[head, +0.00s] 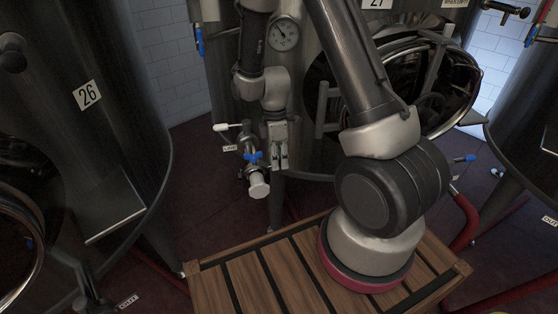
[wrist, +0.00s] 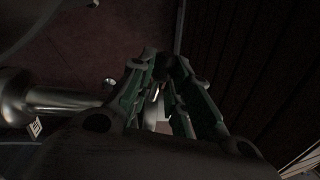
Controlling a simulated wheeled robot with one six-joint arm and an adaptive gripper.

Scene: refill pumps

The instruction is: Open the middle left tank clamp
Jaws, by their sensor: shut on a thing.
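The middle tank (head: 226,60), labelled 27, has an outlet pipe at its lower left. A metal clamp fitting (head: 247,150) with a blue handle (head: 253,157) sits on this pipe, above a pale round end cap (head: 258,186). My gripper (head: 280,163) points down just right of the fitting. In the wrist view my gripper (wrist: 167,108) has its fingers close together around a small pale metal part (wrist: 155,93), seemingly part of the clamp. The fingers hide most of it, so I cannot tell whether the clamp is open. A steel pipe (wrist: 45,97) lies left of the fingers.
A second tank (head: 110,55), labelled 26, stands at the left, and another (head: 533,100) at the right. My slatted wooden base (head: 250,285) is in front. A red hose (head: 464,215) runs at the right. Dark red floor (head: 185,205) is free between the tanks.

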